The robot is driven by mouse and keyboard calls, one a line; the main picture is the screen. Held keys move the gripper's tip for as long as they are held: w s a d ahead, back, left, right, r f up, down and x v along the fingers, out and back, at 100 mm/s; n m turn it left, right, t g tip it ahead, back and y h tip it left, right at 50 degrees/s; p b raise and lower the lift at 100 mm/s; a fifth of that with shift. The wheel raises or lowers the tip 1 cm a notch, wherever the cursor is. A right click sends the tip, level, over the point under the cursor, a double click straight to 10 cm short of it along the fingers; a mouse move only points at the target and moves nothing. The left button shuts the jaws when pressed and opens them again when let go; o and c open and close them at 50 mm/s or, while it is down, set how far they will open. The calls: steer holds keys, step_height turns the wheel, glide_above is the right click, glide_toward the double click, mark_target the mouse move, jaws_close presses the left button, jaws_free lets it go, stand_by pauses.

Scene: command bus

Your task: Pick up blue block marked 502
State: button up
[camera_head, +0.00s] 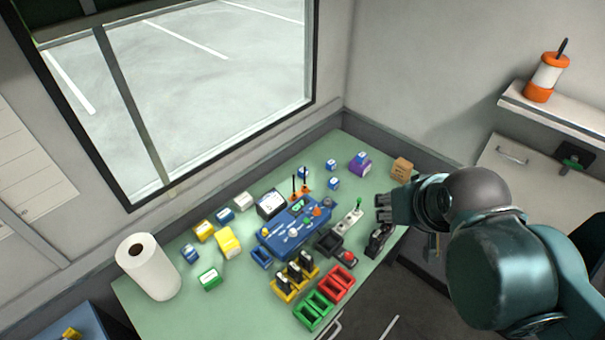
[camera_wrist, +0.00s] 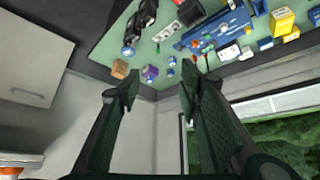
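Several small blue blocks with white labels lie on the green table. At the back right are one block (camera_head: 330,164), another nearer block (camera_head: 333,183) and one (camera_head: 303,172) by the orange stand. Another blue block (camera_head: 361,156) sits on a purple box (camera_head: 358,167). A further one (camera_head: 189,253) lies at the left. The numbers are too small to read, so I cannot tell which is 502. My gripper (camera_head: 383,208) is above the table's right side. In the wrist view my gripper (camera_wrist: 158,86) is open and empty, with small blue blocks (camera_wrist: 172,61) beyond its fingers.
A blue tray (camera_head: 272,240) with tools fills the middle of the green table (camera_head: 160,312). Green bins (camera_head: 312,310) and red bins (camera_head: 337,283) stand in front. A cardboard box (camera_head: 401,169) is at the back right. A paper roll (camera_head: 150,270) stands at the left.

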steer(key=shift+o, duration=0.5)
steer(key=w, duration=0.1)
steer(key=n+g+b, duration=0.1)
steer(key=n+g, duration=0.6)
steer(key=n, duration=0.3)
glide_above(300, 168)
step_height(300, 168, down, 28)
steer(key=shift+d+f, duration=0.1)
steer(key=shift+w+f, duration=0.1)
steer(key=shift+f, duration=0.25)
